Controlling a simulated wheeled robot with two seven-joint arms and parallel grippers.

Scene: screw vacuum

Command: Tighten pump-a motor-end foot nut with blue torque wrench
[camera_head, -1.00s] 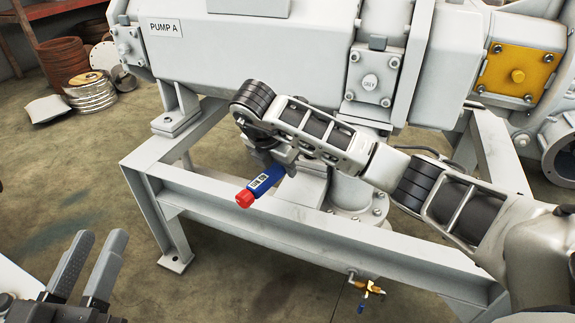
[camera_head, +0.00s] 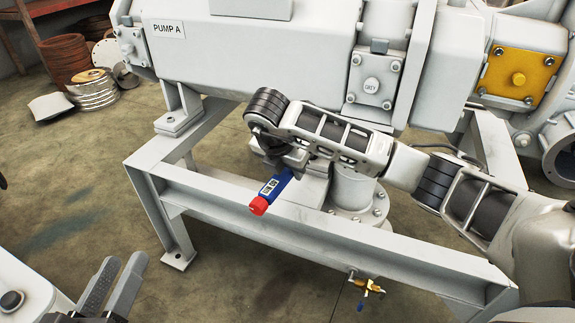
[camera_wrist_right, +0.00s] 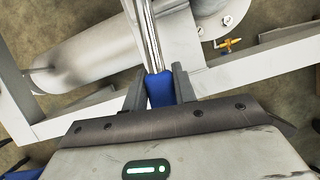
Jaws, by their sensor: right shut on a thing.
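The blue torque wrench (camera_head: 272,187) has a red end cap that points toward me in the head view. My right gripper (camera_head: 284,163) is shut around its blue handle, over the front beam of the frame. In the right wrist view, the right gripper's fingers (camera_wrist_right: 159,84) are on both sides of the blue handle (camera_wrist_right: 160,91), and the wrench's shiny shaft runs up out of the picture. The wrench head and the foot nut are not visible. Pump A (camera_head: 255,55) stands behind the right arm. My left gripper (camera_head: 120,287) is open and empty at the lower left.
The white steel frame (camera_head: 300,238) crosses in front of the pump. A small brass valve (camera_head: 368,287) hangs below its front beam. The floor (camera_head: 75,185) left of the frame is clear. Stacked discs (camera_head: 91,90) stand at the back left.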

